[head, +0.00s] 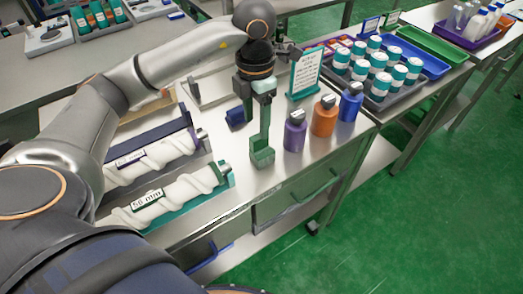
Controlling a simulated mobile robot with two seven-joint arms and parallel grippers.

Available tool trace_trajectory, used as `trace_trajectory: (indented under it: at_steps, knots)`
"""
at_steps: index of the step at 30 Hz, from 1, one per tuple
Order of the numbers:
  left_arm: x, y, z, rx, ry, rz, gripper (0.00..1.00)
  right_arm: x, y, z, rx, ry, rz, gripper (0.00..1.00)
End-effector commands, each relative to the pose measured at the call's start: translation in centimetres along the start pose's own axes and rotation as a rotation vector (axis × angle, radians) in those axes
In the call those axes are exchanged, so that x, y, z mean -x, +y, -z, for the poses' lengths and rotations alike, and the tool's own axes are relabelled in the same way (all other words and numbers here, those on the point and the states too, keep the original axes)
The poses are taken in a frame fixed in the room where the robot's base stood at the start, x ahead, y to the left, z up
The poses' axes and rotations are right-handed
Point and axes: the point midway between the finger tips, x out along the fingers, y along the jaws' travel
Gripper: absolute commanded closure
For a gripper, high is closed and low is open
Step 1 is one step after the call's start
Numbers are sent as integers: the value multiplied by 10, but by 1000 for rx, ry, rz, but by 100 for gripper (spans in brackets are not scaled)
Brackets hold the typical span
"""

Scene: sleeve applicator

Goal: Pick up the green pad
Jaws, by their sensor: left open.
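The green pad (262,154) stands on the steel table near its front edge, with a narrow green upright rising from its block. My left gripper (254,92) is open and points down directly above it, close to the top of the upright. I cannot tell whether the jaws touch the upright or lie around it. A dark blue pad (237,118) sits just left of the green one, partly behind the gripper. My right gripper is not in view.
Purple (295,135), orange (324,119) and blue (350,105) bottles stand close on the right. A green-framed sign (305,75) is behind them. White wrapped limb forms (165,192) lie left.

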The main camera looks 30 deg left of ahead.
Motion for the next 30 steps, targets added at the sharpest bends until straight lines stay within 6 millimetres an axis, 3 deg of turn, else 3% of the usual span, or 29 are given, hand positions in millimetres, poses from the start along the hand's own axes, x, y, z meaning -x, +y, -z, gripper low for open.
trace_trajectory:
  at_steps: [5, 15, 23, 30]
  knots:
    - [-12, -1, 0, -1, 2, 1, 38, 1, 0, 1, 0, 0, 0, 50]
    - [-56, -3, -3, 0, 0, 2, 38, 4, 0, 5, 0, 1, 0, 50]
    - [-58, -3, -4, -1, -2, 1, 38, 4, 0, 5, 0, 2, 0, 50]
    - [-58, -3, -4, -1, -2, 1, 64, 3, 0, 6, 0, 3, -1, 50]
